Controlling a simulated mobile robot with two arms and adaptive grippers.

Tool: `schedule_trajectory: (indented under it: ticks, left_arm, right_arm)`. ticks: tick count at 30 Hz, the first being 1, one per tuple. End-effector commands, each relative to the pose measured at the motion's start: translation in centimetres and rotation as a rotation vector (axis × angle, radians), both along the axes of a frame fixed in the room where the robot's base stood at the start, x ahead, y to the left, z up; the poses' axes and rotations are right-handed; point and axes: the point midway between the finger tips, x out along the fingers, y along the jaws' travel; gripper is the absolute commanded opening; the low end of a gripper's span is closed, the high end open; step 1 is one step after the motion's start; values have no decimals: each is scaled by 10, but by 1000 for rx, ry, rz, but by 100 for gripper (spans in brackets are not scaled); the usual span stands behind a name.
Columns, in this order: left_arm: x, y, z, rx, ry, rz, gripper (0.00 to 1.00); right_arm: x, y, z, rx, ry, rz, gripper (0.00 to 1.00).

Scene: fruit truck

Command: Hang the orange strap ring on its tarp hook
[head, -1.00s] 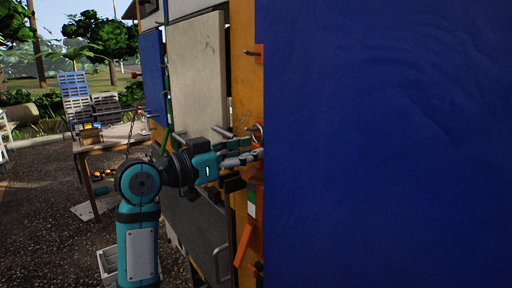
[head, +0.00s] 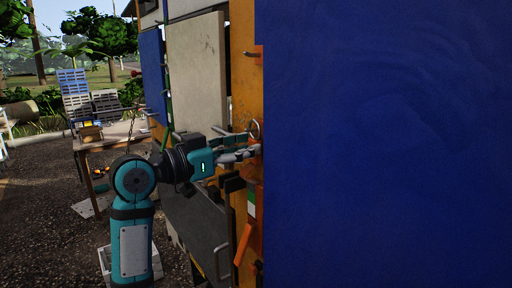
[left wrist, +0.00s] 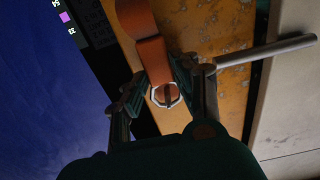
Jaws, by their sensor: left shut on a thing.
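My left gripper (head: 252,147) is at the orange truck post, beside the edge of the blue tarp (head: 385,140). A metal ring (head: 255,130) shows just above its fingertips in the head view. In the left wrist view, the fingers close around a pale metal ring (left wrist: 165,96) at the end of an orange strap (left wrist: 150,50). A small hook with an orange base (head: 253,53) sticks out of the post higher up. Whether the ring touches any hook is hidden by the fingers. My right gripper is out of view.
A grey metal bar (left wrist: 265,50) sticks out beside the post in the wrist view. An orange piece (head: 243,244) hangs lower on the post. A table (head: 110,140) stands at the left on gravel.

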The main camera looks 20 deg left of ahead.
Motion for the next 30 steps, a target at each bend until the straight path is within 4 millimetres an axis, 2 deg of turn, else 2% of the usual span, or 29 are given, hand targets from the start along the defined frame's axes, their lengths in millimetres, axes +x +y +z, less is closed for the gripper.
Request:
schedule_trajectory:
  ticks: [30]
  left_arm:
    - [-29, 22, 6, 1, -1, 0, 1]
  right_arm:
    - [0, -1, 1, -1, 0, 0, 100]
